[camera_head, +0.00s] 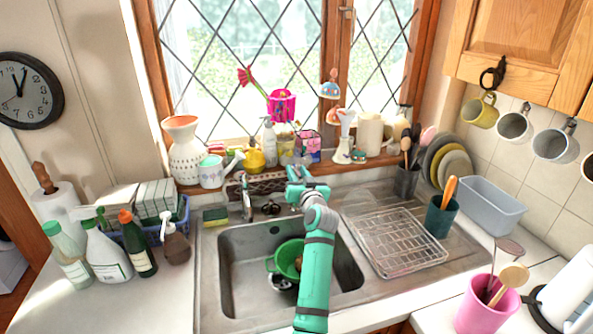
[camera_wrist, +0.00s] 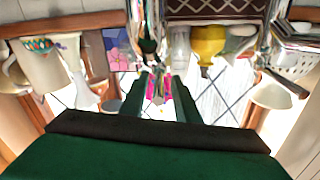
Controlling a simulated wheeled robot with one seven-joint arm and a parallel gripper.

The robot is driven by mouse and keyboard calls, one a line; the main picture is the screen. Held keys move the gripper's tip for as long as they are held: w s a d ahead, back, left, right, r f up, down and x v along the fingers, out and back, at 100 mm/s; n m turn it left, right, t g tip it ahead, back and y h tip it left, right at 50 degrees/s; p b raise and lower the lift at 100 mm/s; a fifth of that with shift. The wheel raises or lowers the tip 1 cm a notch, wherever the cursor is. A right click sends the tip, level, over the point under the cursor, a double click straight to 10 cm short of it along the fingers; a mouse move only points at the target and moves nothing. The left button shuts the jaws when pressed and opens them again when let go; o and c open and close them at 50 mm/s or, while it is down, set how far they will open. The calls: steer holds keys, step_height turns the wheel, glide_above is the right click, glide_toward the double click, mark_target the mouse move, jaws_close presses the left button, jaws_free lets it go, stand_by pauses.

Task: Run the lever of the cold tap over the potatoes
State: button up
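My gripper (camera_head: 304,184) is above the back edge of the sink (camera_head: 232,262), in front of the window sill. In the wrist view its two dark green fingers (camera_wrist: 162,82) stand apart with a gap between them. Chrome tap metal (camera_wrist: 150,35) shows just beyond the fingertips; I cannot tell whether they touch it. Another chrome tap (camera_head: 247,196) stands left of my gripper in the head view and shows at the right of the wrist view (camera_wrist: 274,35). Which tap is cold is unclear.
A wire rack (camera_head: 396,242) lies on the drainer at right. Bottles (camera_head: 105,255) crowd the left counter. A sponge (camera_head: 215,216) lies left of the taps.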

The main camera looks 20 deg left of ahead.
steer(key=shift+x, duration=0.95)
steer(key=shift+c, duration=0.6)
jaws_close()
